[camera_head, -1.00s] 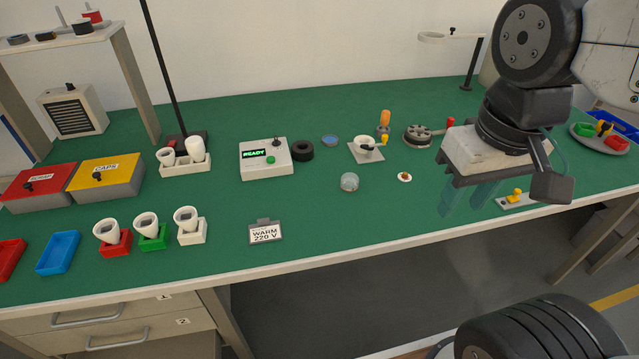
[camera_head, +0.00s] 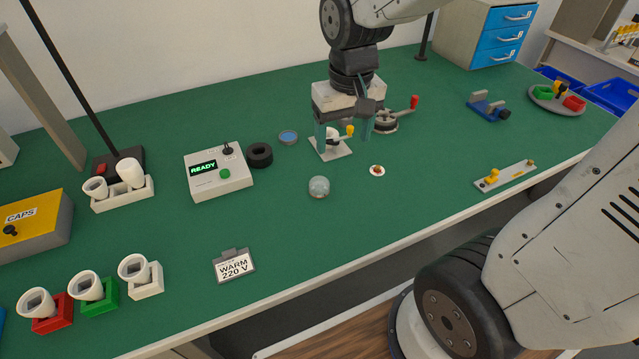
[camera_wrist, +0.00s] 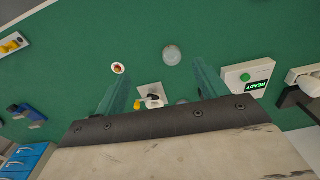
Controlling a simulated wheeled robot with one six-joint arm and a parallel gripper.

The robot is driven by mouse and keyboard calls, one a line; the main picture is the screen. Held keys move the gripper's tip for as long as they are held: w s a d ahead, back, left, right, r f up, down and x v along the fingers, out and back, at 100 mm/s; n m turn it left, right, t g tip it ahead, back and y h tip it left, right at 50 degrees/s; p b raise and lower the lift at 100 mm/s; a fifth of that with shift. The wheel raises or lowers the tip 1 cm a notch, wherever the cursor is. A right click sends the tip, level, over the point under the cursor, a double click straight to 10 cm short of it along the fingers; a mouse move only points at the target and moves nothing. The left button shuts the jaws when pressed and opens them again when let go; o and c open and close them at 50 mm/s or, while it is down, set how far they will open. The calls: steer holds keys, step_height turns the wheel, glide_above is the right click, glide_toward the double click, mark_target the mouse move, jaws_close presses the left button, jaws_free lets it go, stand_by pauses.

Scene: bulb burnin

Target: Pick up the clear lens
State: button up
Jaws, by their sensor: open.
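The clear lens (camera_head: 319,187) is a small see-through dome lying on the green bench top, in front of the white socket stand (camera_head: 331,147). It also shows in the wrist view (camera_wrist: 172,55), at the top middle, beyond the fingertips. My gripper (camera_head: 344,138) is open with two teal fingers pointing down. It is above the bench around the socket stand, behind the lens and a little to its right, apart from the lens. The fingers partly hide the stand. Nothing shows between the fingers at the lens.
A round white piece with a brown centre (camera_head: 377,170) lies right of the lens. The READY box (camera_head: 218,172), a black ring (camera_head: 260,155) and a blue-topped disc (camera_head: 288,138) stand to the left. A crank device (camera_head: 385,121) is at right. The bench in front of the lens is clear.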

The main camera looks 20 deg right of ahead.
glide_above(319, 181)
steer(key=shift+g, duration=0.3)
step_height(319, 181, down, 10)
steer(key=shift+f, duration=0.15)
step_height(319, 181, down, 8)
steer(key=shift+f, duration=0.2)
steer(key=c, duration=1)
